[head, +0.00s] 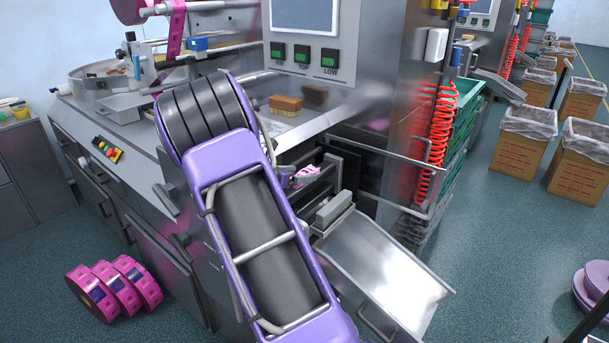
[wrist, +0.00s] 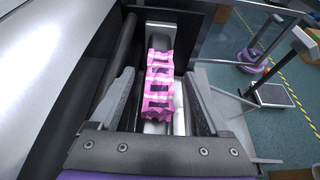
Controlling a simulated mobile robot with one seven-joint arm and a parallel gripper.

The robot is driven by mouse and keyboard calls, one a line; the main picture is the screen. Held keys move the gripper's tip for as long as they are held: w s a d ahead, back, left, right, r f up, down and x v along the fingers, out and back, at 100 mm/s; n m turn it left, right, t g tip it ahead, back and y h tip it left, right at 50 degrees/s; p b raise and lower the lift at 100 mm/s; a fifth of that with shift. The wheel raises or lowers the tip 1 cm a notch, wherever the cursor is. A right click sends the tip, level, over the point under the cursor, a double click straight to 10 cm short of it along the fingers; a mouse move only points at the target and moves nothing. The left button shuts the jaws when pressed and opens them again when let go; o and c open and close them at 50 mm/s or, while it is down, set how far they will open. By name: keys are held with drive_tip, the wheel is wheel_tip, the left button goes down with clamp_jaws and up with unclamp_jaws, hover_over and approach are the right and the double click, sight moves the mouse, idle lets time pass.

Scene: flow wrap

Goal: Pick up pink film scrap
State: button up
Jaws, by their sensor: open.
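The pink film scrap (wrist: 159,85) is a crumpled pink strip with dark and pale marks. In the wrist view it lies lengthwise between the two fingers of my gripper (wrist: 158,98), with a gap on each side. In the head view a small part of the scrap (head: 305,176) shows just right of my purple arm, inside the machine's opening. My gripper is open. The arm hides most of the gripper in the head view, and I cannot tell how far the scrap is below the fingertips.
A steel discharge chute (head: 385,270) slopes down at the right of the opening. A dark roller (wrist: 117,65) runs close to the left finger. A wooden brush (head: 285,105) lies on the machine top. Pink film rolls (head: 113,289) stand on the floor at left.

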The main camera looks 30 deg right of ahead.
drive_tip(key=shift+x, duration=1.1)
clamp_jaws()
